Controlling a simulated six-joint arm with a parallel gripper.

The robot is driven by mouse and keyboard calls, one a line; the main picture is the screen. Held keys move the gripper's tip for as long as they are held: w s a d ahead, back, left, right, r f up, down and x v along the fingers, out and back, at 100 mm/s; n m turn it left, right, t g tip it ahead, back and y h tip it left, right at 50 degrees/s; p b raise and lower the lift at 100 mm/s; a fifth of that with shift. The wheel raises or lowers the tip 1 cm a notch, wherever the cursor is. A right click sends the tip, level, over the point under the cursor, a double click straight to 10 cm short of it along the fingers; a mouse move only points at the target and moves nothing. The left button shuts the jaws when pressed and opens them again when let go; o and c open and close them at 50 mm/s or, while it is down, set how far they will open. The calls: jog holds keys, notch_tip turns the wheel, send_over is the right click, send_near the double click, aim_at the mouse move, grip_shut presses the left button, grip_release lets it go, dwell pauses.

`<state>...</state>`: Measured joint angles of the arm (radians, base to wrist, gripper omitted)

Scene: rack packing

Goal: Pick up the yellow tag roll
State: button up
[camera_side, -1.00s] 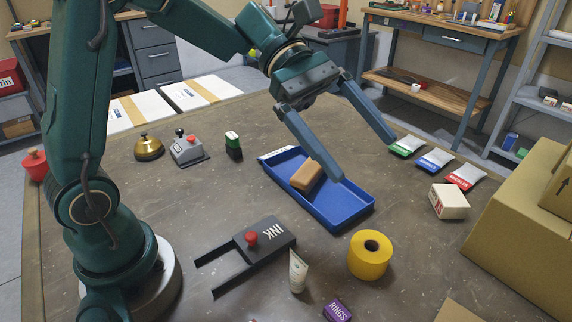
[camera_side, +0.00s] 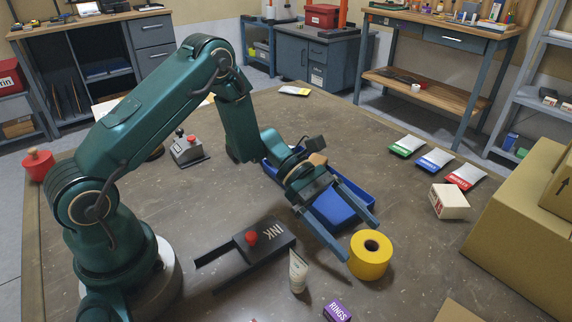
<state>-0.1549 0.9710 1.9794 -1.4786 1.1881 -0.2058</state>
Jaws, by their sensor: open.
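The yellow tag roll (camera_side: 370,256) stands on the table right of centre, with its dark core hole facing up. My gripper (camera_side: 362,241) is low and open, pointing toward the roll. One finger ends by the roll's left side and the other ends just behind it at the upper right. The roll shows in front of the fingertips, and I cannot tell whether either finger touches it. Nothing is held between the fingers.
A white box (camera_side: 449,201) and cardboard boxes (camera_side: 525,235) stand right.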

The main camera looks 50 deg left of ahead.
aim_at(358, 236)
jog(key=shift+x, duration=2.3)
jog(key=shift+r, duration=0.1)
jog(key=c, duration=1.2)
jog(key=shift+o, duration=0.2)
